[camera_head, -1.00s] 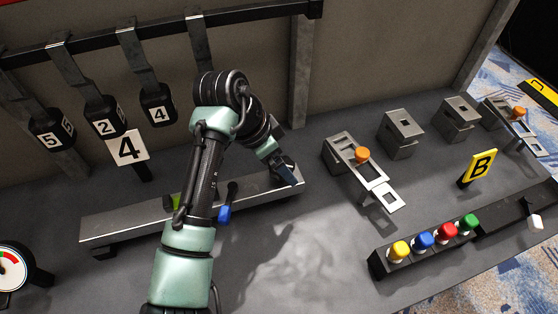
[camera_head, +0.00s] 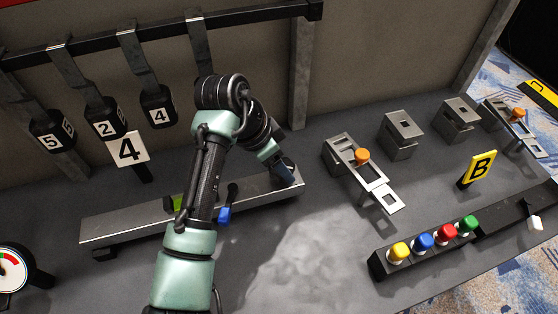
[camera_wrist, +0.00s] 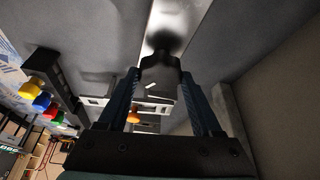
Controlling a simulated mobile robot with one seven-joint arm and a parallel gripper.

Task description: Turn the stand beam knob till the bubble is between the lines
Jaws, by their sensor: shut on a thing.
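The stand beam (camera_head: 115,226) is a long grey metal bar lying on the table in the head view. A green piece (camera_head: 174,203), perhaps the bubble vial, shows partly behind my arm on the beam; bubble and lines cannot be made out. My gripper (camera_head: 286,176) is at the beam's right end, pointing down. In the wrist view, a dark rounded knob (camera_wrist: 161,68) sits between the fingers of my gripper (camera_wrist: 160,88), which are shut on it. In the head view the gripper hides the knob.
A blue piece (camera_head: 224,215) sits at the beam's front edge beside my arm. Metal brackets with an orange knob (camera_head: 362,155) stand to the right. A row of coloured buttons (camera_head: 422,241) is at front right. Numbered weights (camera_head: 105,118) hang at the left.

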